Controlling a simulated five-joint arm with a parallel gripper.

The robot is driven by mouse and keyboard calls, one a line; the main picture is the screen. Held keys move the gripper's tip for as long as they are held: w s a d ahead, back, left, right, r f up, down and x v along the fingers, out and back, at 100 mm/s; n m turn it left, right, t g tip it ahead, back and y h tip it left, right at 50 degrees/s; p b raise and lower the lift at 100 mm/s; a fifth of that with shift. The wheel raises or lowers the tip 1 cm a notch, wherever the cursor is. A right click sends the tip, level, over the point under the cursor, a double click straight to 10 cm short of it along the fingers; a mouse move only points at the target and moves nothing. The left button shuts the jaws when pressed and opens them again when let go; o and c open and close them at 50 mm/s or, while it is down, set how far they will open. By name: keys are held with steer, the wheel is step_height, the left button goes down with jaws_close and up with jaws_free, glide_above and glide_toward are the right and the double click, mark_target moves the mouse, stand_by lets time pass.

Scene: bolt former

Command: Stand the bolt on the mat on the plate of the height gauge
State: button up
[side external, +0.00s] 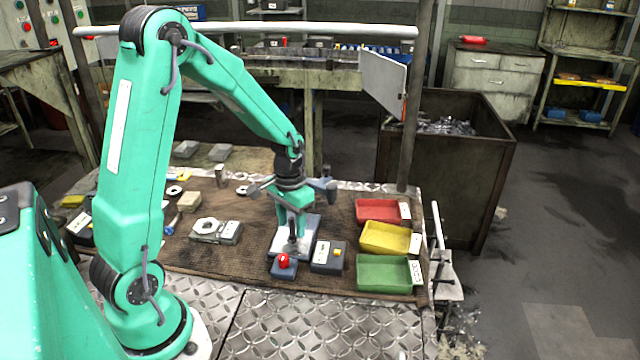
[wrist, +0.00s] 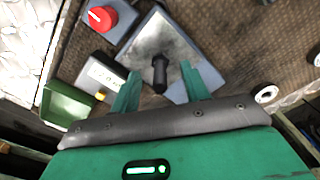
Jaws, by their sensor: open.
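A dark bolt (wrist: 159,75) shows between my gripper's fingers in the wrist view. It appears to stand head-up on the grey metal plate (wrist: 140,47) of the height gauge. In the side view the bolt (side external: 292,243) is a small dark shape over the plate (side external: 280,246), below my gripper. My gripper (side external: 292,230) points down there. In the wrist view its green fingers (wrist: 158,70) are spread on either side of the bolt, with gaps visible. The bolt's foot is hard to make out. The brown mat (side external: 245,265) lies around and under the plate.
A red-button box (side external: 284,267) and a grey display box (side external: 327,257) stand in front of the plate. Red (side external: 378,210), yellow (side external: 385,238) and green (side external: 384,273) trays line the right edge. A block with a hex nut (side external: 207,226) lies left. Bare mat lies at front left.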

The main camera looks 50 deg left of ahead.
mark_target(291, 220)
step_height(291, 220, up, 10)
steer(key=shift+f, duration=0.1)
stand_by(0.4)
stand_by(0.5)
steer(key=s+d+r+m+t, duration=0.2)
steer(key=s+d+r+t, duration=0.3)
steer(key=s+d+r, duration=0.4)
steer(key=s+d, duration=0.2)
steer(key=s, duration=0.2)
steer(key=shift+d+r+t, duration=0.15)
steer(key=shift+r+t, duration=0.15)
steer(key=shift+c, duration=0.5)
